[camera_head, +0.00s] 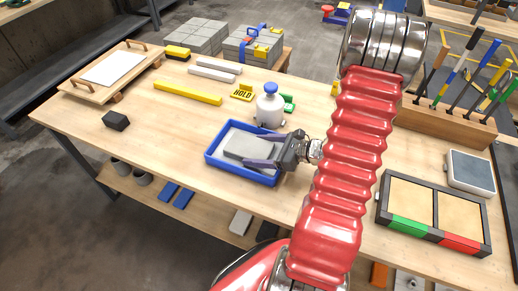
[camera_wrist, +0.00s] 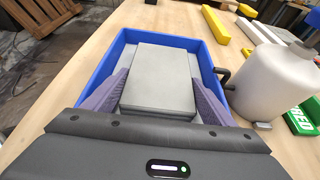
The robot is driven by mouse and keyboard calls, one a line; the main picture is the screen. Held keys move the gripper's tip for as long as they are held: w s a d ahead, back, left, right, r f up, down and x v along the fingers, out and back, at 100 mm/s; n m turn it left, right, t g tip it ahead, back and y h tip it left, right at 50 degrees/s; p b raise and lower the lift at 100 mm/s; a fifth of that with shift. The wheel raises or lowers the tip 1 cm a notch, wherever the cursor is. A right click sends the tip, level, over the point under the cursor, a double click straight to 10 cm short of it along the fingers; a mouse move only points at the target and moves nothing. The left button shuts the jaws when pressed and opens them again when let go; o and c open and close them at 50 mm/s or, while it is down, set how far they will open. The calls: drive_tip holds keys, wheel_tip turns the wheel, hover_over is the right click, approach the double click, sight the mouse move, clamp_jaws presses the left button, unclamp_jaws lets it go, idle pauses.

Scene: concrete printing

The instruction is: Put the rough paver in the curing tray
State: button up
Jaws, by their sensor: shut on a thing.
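A blue tray (camera_head: 212,158) with a light grey inside stands near the front edge of the workbench; its blue rim also shows in the wrist view (camera_wrist: 97,72). A grey rectangular paver (camera_head: 245,147) is over the tray floor, inside the rim outline. In the wrist view the paver (camera_wrist: 165,65) has a flat, plain grey top, and its roughness cannot be told. My gripper (camera_head: 262,154) reaches in from the right and is shut on the paver, with a purple-grey finger along each side. Whether the paver touches the tray floor is unclear.
A white bottle (camera_head: 269,107) with a blue cap stands close behind the tray. A yellow HOLD sign (camera_head: 242,92) and a yellow bar (camera_head: 188,93) lie farther back. A two-compartment box (camera_head: 409,202) with green and red fronts is at right. The bench left of the tray is mostly clear.

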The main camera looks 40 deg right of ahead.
drive_tip(key=o, duration=1.8)
drive_tip(key=shift+o, duration=0.2)
drive_tip(key=v, duration=1.2)
drive_tip(key=shift+r, duration=0.1)
drive_tip(key=a+r+n+g, duration=0.4)
drive_tip(key=a+n, duration=0.3)
drive_tip(key=a, duration=0.2)
drive_tip(key=a+r+n+g, duration=0.3)
drive_tip(key=a+n+g, duration=0.1)
drive_tip(key=a+n, duration=0.4)
drive_tip(key=s+a+r+n+t+h, duration=0.2)
drive_tip(key=s+a+r+n+h, duration=0.2)
drive_tip(key=a+r+n, duration=0.5)
drive_tip(key=shift+r+n+h, duration=1.3)
drive_tip(key=shift+r+n, duration=0.3)
drive_tip(key=shift+n, duration=1.4)
